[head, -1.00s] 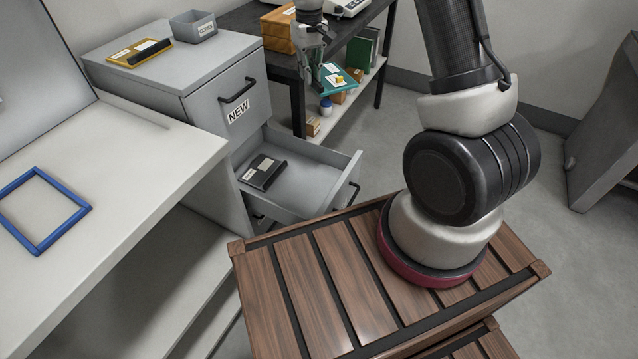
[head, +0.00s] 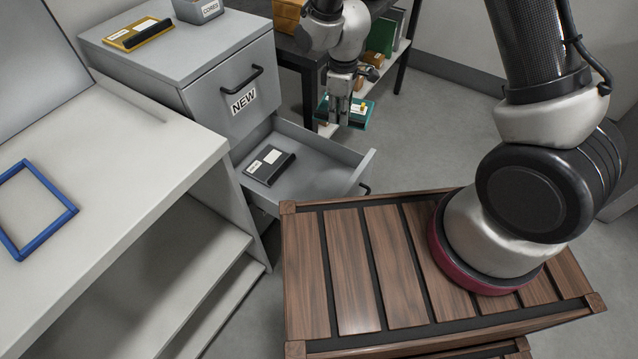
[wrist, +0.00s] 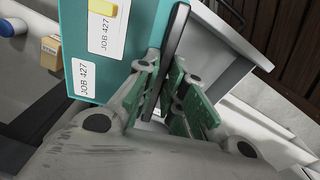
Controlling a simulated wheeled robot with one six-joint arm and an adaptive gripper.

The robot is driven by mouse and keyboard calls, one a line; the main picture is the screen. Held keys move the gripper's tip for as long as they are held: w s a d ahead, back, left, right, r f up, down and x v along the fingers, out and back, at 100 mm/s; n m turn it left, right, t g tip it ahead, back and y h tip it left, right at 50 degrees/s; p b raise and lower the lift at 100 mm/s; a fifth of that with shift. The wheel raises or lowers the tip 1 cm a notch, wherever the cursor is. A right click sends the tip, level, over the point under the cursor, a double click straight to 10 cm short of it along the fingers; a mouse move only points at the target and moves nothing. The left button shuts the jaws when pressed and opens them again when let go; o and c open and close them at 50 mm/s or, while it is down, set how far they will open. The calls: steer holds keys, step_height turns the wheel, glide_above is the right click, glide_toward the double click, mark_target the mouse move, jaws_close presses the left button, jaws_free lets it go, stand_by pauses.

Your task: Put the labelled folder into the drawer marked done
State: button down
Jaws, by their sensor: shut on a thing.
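A teal folder (head: 361,119) with a dark spine hangs in my gripper (head: 341,108), beyond the far side of the open drawer. In the wrist view the folder (wrist: 142,38) carries white JOB 427 labels and a yellow tab. My gripper (wrist: 172,88) is shut on its dark spine edge. The grey cabinet's upper drawer (head: 215,92) is shut and marked NEW. The lower drawer (head: 322,178) is pulled out, with a dark folder (head: 268,165) lying inside at the left. The open drawer's front label is not visible, and no "done" mark shows.
A yellow folder (head: 138,34) and a grey CORES bin (head: 198,10) stand on the cabinet top. A white table (head: 130,150) with a blue frame (head: 70,212) is at left. My slatted wooden base is close to the open drawer. The drawer's right half is free.

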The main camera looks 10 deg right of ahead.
steer(key=s+a+f+n, duration=0.3)
steer(key=s+f+n, duration=0.2)
steer(key=n, duration=1)
glide_above(326, 195)
step_height(326, 195, down, 12)
steer(key=shift+r, duration=0.2)
steer(key=shift+f, duration=2.55)
steer(key=shift+f, duration=0.1)
steer(key=c, duration=1.5)
jaws_free()
